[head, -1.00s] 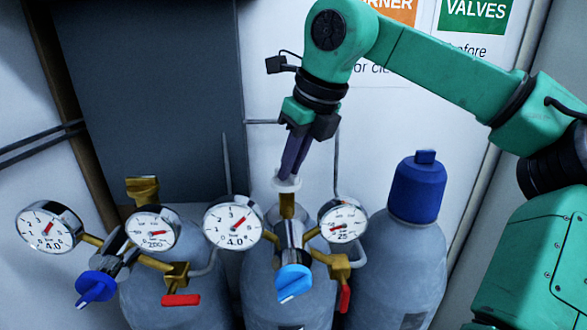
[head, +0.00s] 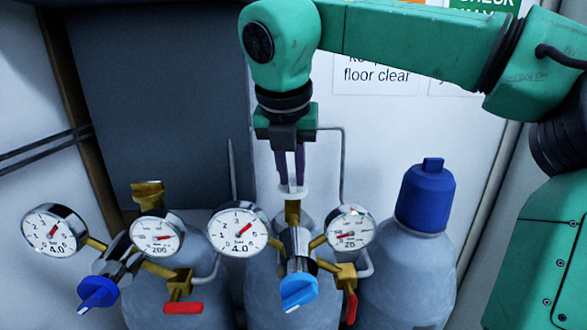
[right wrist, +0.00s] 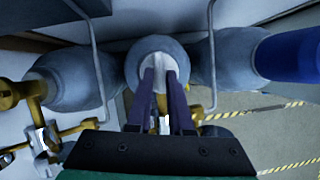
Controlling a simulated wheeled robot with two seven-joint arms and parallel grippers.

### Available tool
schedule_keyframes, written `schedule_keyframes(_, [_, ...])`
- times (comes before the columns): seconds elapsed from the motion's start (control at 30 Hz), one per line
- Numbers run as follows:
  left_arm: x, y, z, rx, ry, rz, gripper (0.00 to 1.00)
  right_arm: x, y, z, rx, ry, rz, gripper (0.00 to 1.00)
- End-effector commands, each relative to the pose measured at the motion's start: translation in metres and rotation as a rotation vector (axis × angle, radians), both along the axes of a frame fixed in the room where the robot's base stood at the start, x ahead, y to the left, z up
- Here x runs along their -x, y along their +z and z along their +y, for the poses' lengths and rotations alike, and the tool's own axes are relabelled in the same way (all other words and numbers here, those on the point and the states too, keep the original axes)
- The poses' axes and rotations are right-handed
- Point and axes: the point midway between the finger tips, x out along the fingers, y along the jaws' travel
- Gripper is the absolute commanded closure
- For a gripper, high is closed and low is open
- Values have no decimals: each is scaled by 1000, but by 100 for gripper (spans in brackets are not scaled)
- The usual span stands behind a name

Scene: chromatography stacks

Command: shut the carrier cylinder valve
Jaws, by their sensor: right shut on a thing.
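A white valve handwheel (head: 293,192) sits on the brass stem (head: 292,212) of the middle grey gas cylinder (head: 262,290). My right gripper (head: 291,184) points down from above and is shut on this handwheel. In the right wrist view, the two dark fingers (right wrist: 162,100) close across the white handwheel (right wrist: 157,70) over the cylinder top. No readable label shows whether this is the carrier cylinder. My left gripper is not in view.
The middle cylinder's regulator has two gauges (head: 238,232), a light-blue knob (head: 299,293) and a red lever (head: 351,308). A similar regulator with a dark-blue knob (head: 98,293) is at left. A blue-capped cylinder (head: 415,260) stands at right. Thin grey pipe (head: 343,165) runs behind.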

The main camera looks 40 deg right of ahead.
Motion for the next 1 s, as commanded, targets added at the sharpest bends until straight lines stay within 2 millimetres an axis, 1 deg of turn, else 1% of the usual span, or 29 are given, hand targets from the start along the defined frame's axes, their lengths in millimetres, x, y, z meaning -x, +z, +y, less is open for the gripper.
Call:
schedule_keyframes(0.03, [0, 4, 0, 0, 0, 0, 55, 0, 1, 0, 1, -33, 2, 100])
schedule_keyframes(0.2, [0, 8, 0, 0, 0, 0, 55, -1, 1, 0, 0, -126, 2, 100])
schedule_keyframes(0.4, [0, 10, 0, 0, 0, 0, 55, -2, 0, 1, 0, -187, 0, 100])
schedule_keyframes(0.9, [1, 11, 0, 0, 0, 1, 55, -2, 0, 0, 0, -207, 0, 100])
schedule_keyframes(0.93, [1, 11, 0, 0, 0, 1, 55, -2, 0, 1, 0, -207, 0, 67])
schedule_keyframes(0.97, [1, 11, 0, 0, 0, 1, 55, -2, 0, 1, 0, -207, 0, 56])
schedule_keyframes(1.0, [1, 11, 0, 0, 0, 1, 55, -2, 0, 1, 0, -206, 0, 48])
